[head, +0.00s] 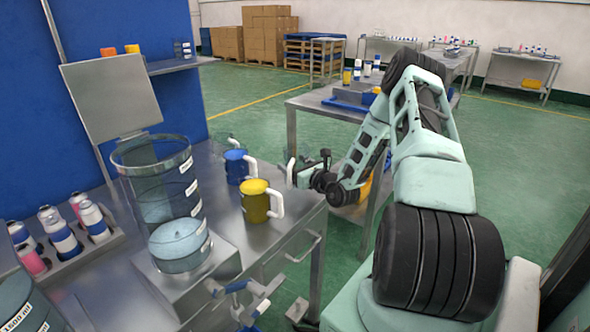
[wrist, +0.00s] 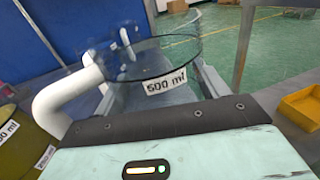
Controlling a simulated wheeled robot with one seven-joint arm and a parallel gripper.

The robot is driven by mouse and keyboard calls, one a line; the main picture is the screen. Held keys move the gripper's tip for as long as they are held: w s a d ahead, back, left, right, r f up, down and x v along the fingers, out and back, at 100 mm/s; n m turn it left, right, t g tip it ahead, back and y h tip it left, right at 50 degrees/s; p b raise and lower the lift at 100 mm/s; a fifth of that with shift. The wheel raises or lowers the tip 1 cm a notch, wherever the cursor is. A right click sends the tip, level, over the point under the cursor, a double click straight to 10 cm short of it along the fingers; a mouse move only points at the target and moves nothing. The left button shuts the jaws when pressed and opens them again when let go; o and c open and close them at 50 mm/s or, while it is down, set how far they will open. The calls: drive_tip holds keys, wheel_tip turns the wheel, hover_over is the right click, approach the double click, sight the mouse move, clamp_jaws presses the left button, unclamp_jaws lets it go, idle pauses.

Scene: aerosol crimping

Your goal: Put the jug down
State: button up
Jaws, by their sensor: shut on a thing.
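The clear jug (wrist: 158,60), with a 500 ml label, is in front of my wrist in the wrist view, its rim roughly level. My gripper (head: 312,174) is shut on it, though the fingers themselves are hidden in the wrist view. In the head view the jug is hard to make out; a white handle (head: 291,170) shows beside my gripper, at the right edge of the metal bench (head: 295,222). I cannot tell whether the jug is touching anything below.
A yellow jug (head: 256,203) and a blue jug (head: 236,167) stand on the bench left of my gripper. A large clear tank (head: 178,200) and a rack of bottles (head: 85,248) are further left. A second table (head: 322,106) is behind; a yellow bin (wrist: 302,106) shows right.

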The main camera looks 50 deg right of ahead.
drive_tip(key=shift+f, duration=0.75)
drive_tip(key=shift+f, duration=0.15)
drive_tip(key=o, duration=1.4)
drive_tip(key=s, duration=0.4)
drive_tip(key=s+a+b, duration=0.1)
drive_tip(key=s, duration=0.3)
drive_tip(key=s+a+b, duration=0.1)
drive_tip(key=s, duration=0.3)
